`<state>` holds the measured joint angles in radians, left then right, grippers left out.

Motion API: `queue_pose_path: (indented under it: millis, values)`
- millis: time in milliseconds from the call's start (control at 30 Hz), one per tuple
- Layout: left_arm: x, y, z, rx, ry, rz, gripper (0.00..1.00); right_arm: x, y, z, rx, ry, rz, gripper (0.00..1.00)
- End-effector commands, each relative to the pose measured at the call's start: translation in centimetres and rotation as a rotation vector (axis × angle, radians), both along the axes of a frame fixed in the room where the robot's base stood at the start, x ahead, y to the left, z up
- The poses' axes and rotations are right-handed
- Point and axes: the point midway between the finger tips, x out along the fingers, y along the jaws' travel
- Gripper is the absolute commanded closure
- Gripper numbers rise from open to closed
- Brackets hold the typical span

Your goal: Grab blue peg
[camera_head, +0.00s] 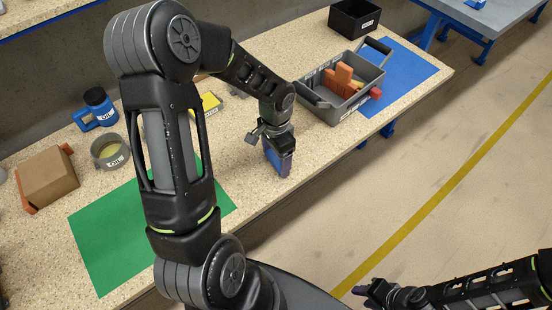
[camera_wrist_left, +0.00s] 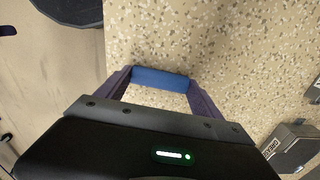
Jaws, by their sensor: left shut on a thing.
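The blue peg (camera_wrist_left: 160,78) lies crosswise between the two purple-grey fingers of my left gripper (camera_wrist_left: 160,88) in the left wrist view. The fingers are shut on its two ends. In the head view my left gripper (camera_head: 277,162) points down over the speckled table, close to its front edge. There the peg is largely hidden by the fingers, and I cannot tell whether it touches the table. My right gripper (camera_head: 366,289) is low at the right, away from the table and over the floor. It is too small and dark to show its jaw state.
A grey tote (camera_head: 342,111) with orange and red blocks stands partly on a blue mat (camera_head: 413,75). A black bin (camera_head: 352,20) is behind it. A green mat (camera_head: 105,235), cardboard box (camera_head: 48,178), grey cup (camera_head: 108,151) and blue-and-black container (camera_head: 97,105) are left.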

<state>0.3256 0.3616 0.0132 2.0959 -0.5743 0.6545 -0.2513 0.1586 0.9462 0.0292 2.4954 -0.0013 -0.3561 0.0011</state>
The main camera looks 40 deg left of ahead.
Motion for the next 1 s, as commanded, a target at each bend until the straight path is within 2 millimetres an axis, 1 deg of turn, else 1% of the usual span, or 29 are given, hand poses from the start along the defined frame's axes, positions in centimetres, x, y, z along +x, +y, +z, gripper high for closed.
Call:
queue_pose_path:
  millis: [167,400,500,600,733,1000]
  values:
    - [0.1,0.0,1.8,0.001,-0.005,0.0,0.63,0.0,0.0,0.0,0.0,0.0,0.0,0.64]
    - [0.2,0.0,6.5,0.002,-0.006,0.0,0.63,0.0,0.0,-0.1,0.0,0.0,0.0,0.64]
    - [0.1,0.0,8.2,0.001,-0.005,0.0,0.63,0.0,0.0,-0.1,0.0,0.0,0.0,0.64]
    - [0.1,0.0,9.3,0.0,-0.002,0.0,0.63,0.0,0.0,-0.2,0.0,0.0,0.0,0.64]
    - [0.1,0.0,9.9,0.0,-0.002,-0.001,0.63,0.0,0.0,-0.2,0.0,0.0,0.0,0.64]
    - [0.0,0.0,9.9,0.0,-0.001,-0.001,0.63,0.0,0.0,-0.1,0.0,0.0,0.0,0.64]
